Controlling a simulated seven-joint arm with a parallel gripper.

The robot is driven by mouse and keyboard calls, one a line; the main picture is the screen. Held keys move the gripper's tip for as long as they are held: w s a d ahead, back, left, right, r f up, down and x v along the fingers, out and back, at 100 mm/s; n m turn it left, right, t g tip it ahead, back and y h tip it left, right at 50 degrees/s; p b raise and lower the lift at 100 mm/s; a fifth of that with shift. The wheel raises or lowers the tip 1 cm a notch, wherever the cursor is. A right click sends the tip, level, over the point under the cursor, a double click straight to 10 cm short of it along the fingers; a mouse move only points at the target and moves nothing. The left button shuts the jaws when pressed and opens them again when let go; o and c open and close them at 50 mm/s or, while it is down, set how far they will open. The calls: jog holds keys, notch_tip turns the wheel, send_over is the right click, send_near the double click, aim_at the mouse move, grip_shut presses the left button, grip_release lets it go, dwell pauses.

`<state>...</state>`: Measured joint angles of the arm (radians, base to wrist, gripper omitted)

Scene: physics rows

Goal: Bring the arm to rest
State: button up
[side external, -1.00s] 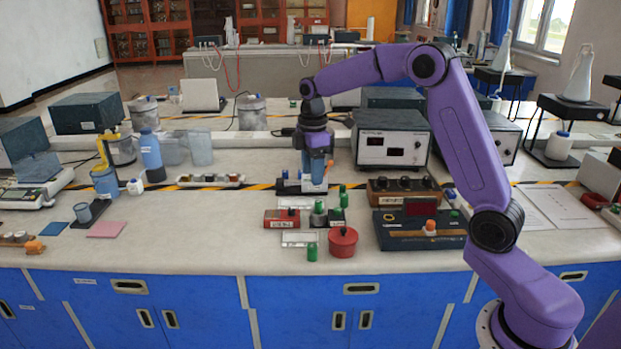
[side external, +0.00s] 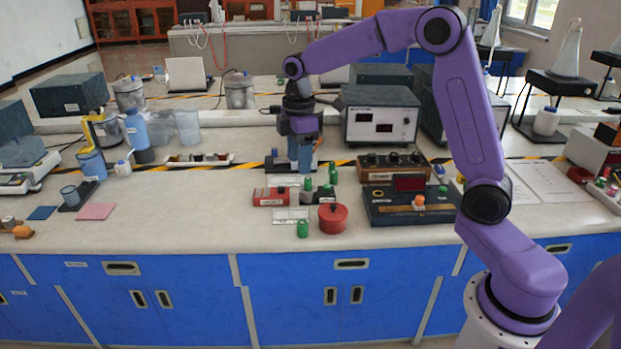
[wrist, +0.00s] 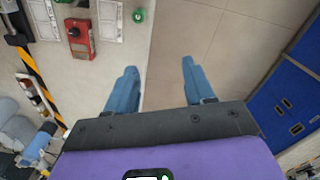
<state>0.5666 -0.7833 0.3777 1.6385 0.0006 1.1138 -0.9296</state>
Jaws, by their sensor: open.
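My gripper (side external: 301,168) points down above the bench top, in front of the grey power supply (side external: 380,125), in the side view. In the wrist view its two blue fingers (wrist: 160,66) stand wide apart with nothing between them. A red box (side external: 272,197) and several green-capped items, one of them a green cap (side external: 303,229), stand close in front of it. The red box also shows in the wrist view (wrist: 80,38). I cannot tell the exact height of the fingertips over the bench.
A strip of small jars (side external: 198,159) and a blue bottle (side external: 138,132) are at the left. Bare bench (side external: 180,215) lies between the left items and the red box.

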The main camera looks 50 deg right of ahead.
jog(key=s+a, duration=0.4)
jog(key=s, duration=0.4)
jog(key=s+a, duration=0.3)
jog(key=s, duration=0.6)
jog(key=s+d+f, duration=0.2)
jog(key=s+d, duration=0.1)
jog(key=s, duration=1.3)
jog(key=shift+m, duration=0.3)
